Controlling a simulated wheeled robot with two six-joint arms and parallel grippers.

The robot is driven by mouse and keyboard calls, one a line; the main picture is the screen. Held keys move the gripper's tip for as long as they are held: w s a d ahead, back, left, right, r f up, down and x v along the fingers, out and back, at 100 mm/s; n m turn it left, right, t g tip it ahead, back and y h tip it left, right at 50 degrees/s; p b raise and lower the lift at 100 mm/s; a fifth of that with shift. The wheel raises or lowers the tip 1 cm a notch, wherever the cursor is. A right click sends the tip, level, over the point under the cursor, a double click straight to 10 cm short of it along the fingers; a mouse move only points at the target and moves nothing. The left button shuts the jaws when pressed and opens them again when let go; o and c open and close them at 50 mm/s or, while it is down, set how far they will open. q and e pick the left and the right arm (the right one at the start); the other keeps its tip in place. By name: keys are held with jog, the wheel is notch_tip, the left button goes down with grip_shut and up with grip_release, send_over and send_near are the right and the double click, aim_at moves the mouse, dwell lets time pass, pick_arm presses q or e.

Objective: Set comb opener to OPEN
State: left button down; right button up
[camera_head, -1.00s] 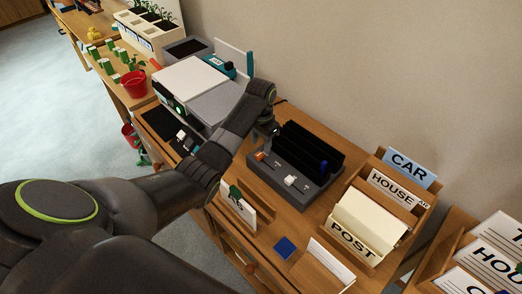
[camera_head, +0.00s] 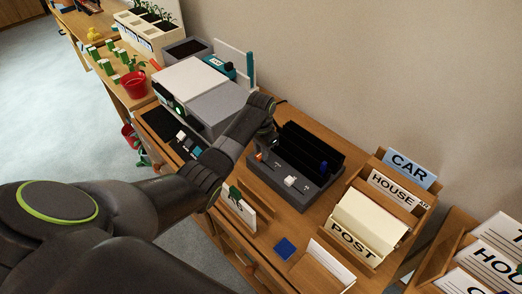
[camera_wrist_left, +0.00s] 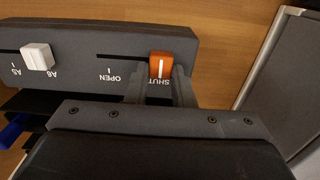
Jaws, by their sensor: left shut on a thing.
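The comb opener (camera_head: 275,184) is a dark grey box on the wooden table with black ridged combs behind its sliders. Its orange slider knob (camera_wrist_left: 160,66) sits at the SHUT mark in the left wrist view, where the lettering is upside down. The OPEN mark (camera_wrist_left: 110,78) lies to the left of it along the slot. The knob also shows in the head view (camera_head: 259,156). My left gripper (camera_wrist_left: 161,84) is shut on the orange knob, its fingers on either side. My right gripper is not in view.
A white slider knob (camera_wrist_left: 38,57) stands on the same panel near A5 and A6. A blue piece (camera_head: 323,167) sits at the combs. A grey machine (camera_head: 215,105) stands left, and a card rack (camera_head: 372,226) right. A blue square (camera_head: 285,248) lies in front.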

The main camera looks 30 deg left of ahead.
aim_at(275, 168)
pick_arm(q)
jog(key=shift+s+d+r+p, duration=0.1)
jog(key=shift+s+d+p, duration=0.2)
jog(key=shift+d+p, duration=0.55)
jog(key=shift+s+d+r+p, duration=0.1)
jog(key=shift+s+d+p, duration=0.2)
jog(key=shift+d+p, duration=0.55)
jog(key=shift+s+d+r+p, duration=0.1)
jog(key=shift+s+d+p, duration=0.2)
jog(key=shift+d+p, duration=0.55)
jog(key=shift+s+d+f, duration=0.1)
jog(key=shift+d+f, duration=0.15)
jog(key=shift+d, duration=0.2)
jog(key=shift+f, duration=0.1)
jog(key=c, duration=1.2)
grip_release()
jog(key=shift+d, duration=0.15)
jog(key=shift+c, duration=0.2)
